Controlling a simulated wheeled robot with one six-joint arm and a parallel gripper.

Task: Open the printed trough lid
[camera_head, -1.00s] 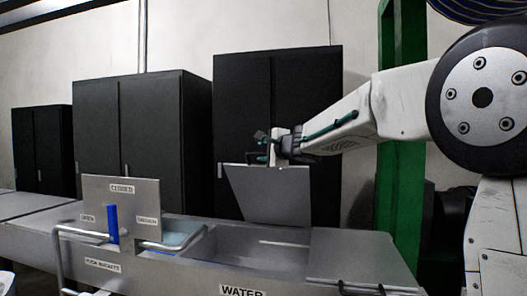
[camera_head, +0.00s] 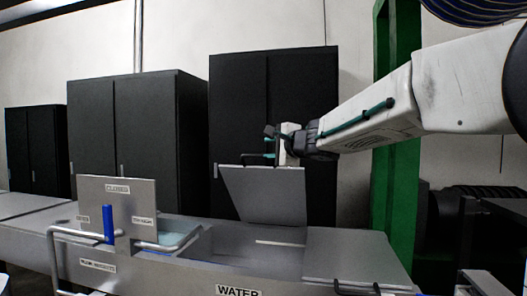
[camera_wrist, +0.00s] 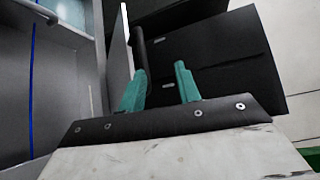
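The grey trough lid (camera_head: 265,197) stands raised and tilted over the open trough basin (camera_head: 235,250), which carries a "WATER" label. In the wrist view the lid (camera_wrist: 117,50) shows nearly edge-on, with a dark handle (camera_wrist: 140,48) beside it. My gripper (camera_head: 270,143) is just above the lid's upper edge in the head view. In the wrist view my gripper (camera_wrist: 160,75) has its two teal fingers apart. The handle's end is close to the left finger; I cannot tell whether they touch. Nothing is clamped between the fingers.
A second flat lid (camera_head: 350,255) lies closed to the right. At left stand an upright metal plate (camera_head: 118,200) with labels, a blue lever (camera_head: 109,224) and bent rails. Black cabinets (camera_head: 275,100) and a green post (camera_head: 398,150) stand behind.

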